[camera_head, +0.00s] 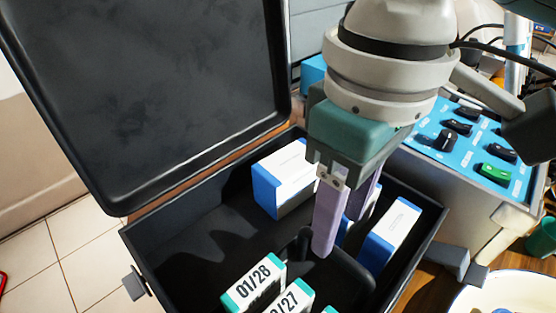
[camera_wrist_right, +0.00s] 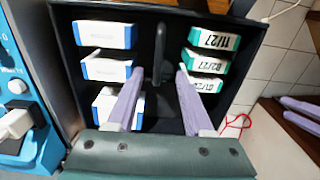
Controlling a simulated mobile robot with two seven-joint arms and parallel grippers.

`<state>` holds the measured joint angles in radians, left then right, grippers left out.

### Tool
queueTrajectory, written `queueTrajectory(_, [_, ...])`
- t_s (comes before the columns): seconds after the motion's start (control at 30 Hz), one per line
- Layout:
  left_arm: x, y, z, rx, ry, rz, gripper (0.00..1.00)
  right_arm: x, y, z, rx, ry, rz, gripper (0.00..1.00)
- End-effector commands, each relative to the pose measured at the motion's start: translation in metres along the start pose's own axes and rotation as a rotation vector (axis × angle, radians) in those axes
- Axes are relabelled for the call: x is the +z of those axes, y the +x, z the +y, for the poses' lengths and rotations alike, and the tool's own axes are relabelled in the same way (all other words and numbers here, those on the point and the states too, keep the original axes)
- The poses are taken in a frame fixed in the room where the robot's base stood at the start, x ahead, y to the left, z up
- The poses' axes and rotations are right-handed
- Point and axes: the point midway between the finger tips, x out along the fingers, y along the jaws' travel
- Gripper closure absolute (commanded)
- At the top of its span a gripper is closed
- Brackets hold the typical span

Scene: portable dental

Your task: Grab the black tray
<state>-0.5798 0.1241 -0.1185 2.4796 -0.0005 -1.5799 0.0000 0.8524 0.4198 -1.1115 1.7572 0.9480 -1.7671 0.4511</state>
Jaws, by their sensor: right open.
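The black tray (camera_head: 222,238) sits inside an open black case, and its dark upright handle (camera_head: 304,242) rises in its middle. In the right wrist view the handle (camera_wrist_right: 157,58) stands between two rows of boxes. My right gripper (camera_head: 341,238) is open and empty, pointing down over the tray. In the right wrist view its two lavender fingers (camera_wrist_right: 159,72) are on either side of the handle's line; I cannot tell if they touch it. Two lavender bars, seemingly my left gripper (camera_wrist_right: 293,113), show at the right edge of that view.
Blue-and-white boxes (camera_head: 391,234) and green-and-white boxes (camera_head: 253,284) with date labels stand in the tray. The black case lid (camera_head: 150,85) stands open at the left. A blue control panel (camera_head: 470,140) is at the right, with a pale bowl (camera_head: 470,302) below.

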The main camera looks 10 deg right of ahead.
Motion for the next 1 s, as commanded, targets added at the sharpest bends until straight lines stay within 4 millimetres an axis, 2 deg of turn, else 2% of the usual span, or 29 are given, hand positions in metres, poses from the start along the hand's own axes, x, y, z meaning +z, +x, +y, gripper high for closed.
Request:
queueTrajectory(0.03, [0.002,0.007,0.000,0.000,0.002,0.000,0.50,0.000,0.007,0.002,0.005,0.003,-0.005,0.48])
queueTrajectory(0.3, [0.005,0.014,0.001,0.001,0.003,0.000,0.50,0.001,0.043,0.003,0.005,0.005,-0.010,0.48])
queueTrajectory(0.47, [0.006,0.017,0.002,0.004,0.001,0.000,0.50,0.002,0.056,0.003,0.006,0.004,-0.009,0.48])
queueTrajectory(0.7, [0.009,0.028,0.004,0.009,-0.006,0.001,0.50,0.004,0.094,0.002,0.007,0.004,-0.009,0.48])
queueTrajectory(0.8, [0.009,0.030,0.005,0.009,-0.007,0.001,0.50,0.003,0.101,0.002,0.007,0.003,-0.007,0.48])
queueTrajectory(1.0, [0.009,0.029,0.004,0.009,-0.007,0.001,0.50,0.003,0.102,0.002,0.007,0.002,-0.006,0.48])
